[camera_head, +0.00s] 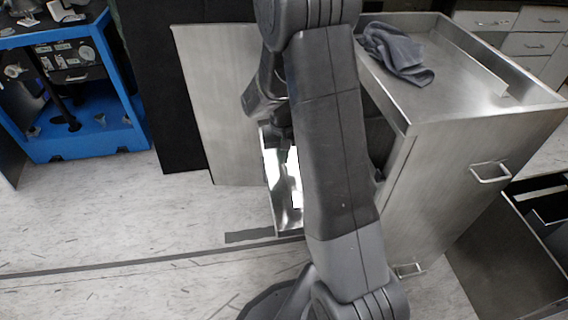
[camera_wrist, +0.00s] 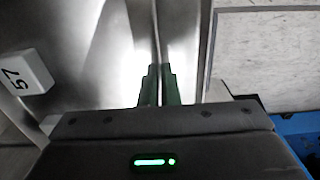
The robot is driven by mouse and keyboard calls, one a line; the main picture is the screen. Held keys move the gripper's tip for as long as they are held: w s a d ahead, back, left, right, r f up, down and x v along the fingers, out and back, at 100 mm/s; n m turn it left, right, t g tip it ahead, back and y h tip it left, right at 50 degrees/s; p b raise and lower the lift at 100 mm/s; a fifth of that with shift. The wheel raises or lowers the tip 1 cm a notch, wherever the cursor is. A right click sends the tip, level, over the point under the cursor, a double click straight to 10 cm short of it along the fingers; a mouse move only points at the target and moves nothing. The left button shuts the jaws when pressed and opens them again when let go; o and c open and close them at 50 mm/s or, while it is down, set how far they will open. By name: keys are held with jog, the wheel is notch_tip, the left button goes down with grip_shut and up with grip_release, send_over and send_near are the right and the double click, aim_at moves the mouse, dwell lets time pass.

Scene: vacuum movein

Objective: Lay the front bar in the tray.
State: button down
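My gripper (camera_wrist: 160,78) has two dark green fingers close together, with only a narrow strip between them. They point at a thin upright metal edge; I cannot tell whether they touch or grip it. A shiny metal tray-like part (camera_head: 287,222) shows low in front of the steel cabinet, partly behind my arm; bright metal surfaces fill the wrist view around the fingers. A white block (camera_wrist: 28,72) with black markings sits at the left of the wrist view. I cannot tell whether it is a bar. No front bar is clearly visible. My arm hides the gripper in the head view.
The steel cabinet (camera_head: 450,190) stands at right, its door (camera_head: 222,110) swung open to the left. A grey cloth (camera_head: 397,52) lies on its top. A blue-framed bench (camera_head: 95,140) stands at far left. The floor at lower left is clear.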

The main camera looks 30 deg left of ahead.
jog(key=shift+f, duration=1.3)
jog(key=shift+f+b, duration=0.15)
jog(key=shift+b, duration=0.2)
jog(key=c, duration=1.7)
grip_release()
notch_tip(320, 180, up, 12)
jog(key=p, duration=0.3)
